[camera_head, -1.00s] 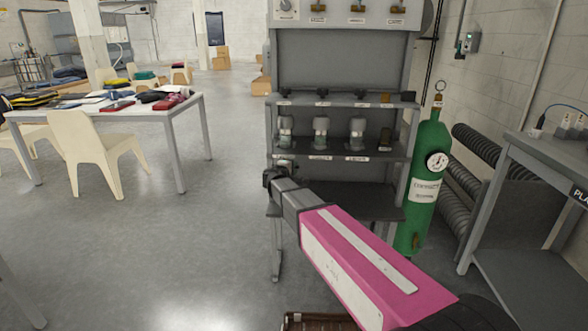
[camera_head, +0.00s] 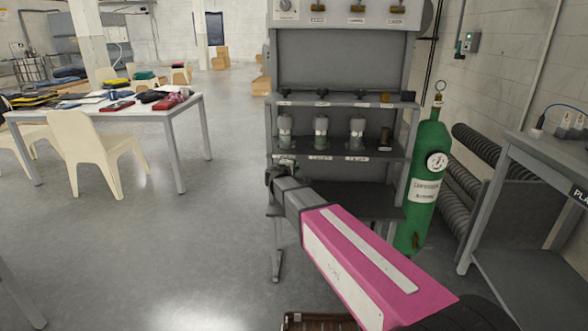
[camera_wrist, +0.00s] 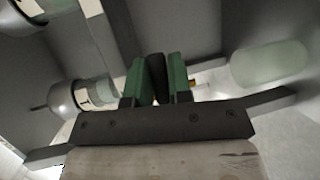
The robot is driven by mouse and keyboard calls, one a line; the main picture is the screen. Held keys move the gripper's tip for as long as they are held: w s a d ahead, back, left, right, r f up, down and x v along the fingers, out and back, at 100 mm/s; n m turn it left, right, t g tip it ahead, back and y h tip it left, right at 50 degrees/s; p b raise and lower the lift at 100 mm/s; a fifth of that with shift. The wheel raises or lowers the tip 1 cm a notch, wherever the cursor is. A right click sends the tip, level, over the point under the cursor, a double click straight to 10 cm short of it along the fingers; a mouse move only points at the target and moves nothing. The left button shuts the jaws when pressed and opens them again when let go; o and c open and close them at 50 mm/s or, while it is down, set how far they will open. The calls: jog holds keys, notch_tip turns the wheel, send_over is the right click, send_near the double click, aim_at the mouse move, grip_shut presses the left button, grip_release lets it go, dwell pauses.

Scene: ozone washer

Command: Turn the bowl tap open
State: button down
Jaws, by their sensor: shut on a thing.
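My gripper (camera_head: 272,174) is at the left end of the rack, just below the shelf with the bowls. In the wrist view its green-padded fingers (camera_wrist: 157,80) are shut on a thin dark piece (camera_wrist: 157,74), which appears to be the tap's handle. How far the tap is turned cannot be told. A clear bowl with a grey collar (camera_wrist: 72,97) shows left of the fingers in the wrist view. In the head view the left bowl (camera_head: 285,128) stands above my gripper, with two similar bowls (camera_head: 321,131) (camera_head: 357,132) to its right.
A white table (camera_head: 130,115) and chair (camera_head: 92,150) are at left. Floor between is clear.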

jog(key=f+m+y, duration=0.2)
jog(key=m, duration=0.1)
jog(key=shift+a+g, duration=0.2)
jog(key=shift+g, duration=0.1)
jog(key=shift+a+f+m+y, duration=0.4)
jog(key=shift+a+m+y, duration=0.3)
jog(key=shift+m+y, duration=0.55)
jog(key=shift+a+f+m+y, duration=0.4)
jog(key=shift+a+m+y, duration=0.4)
jog(key=shift+m, duration=0.75)
jog(key=shift+a+f+m+y, duration=0.4)
jog(key=shift+a+m+y, duration=0.15)
jog(key=shift+m+y, duration=0.8)
jog(key=shift+a, duration=0.1)
jog(key=c, duration=1.3)
grip_release()
jog(key=shift+c, duration=0.2)
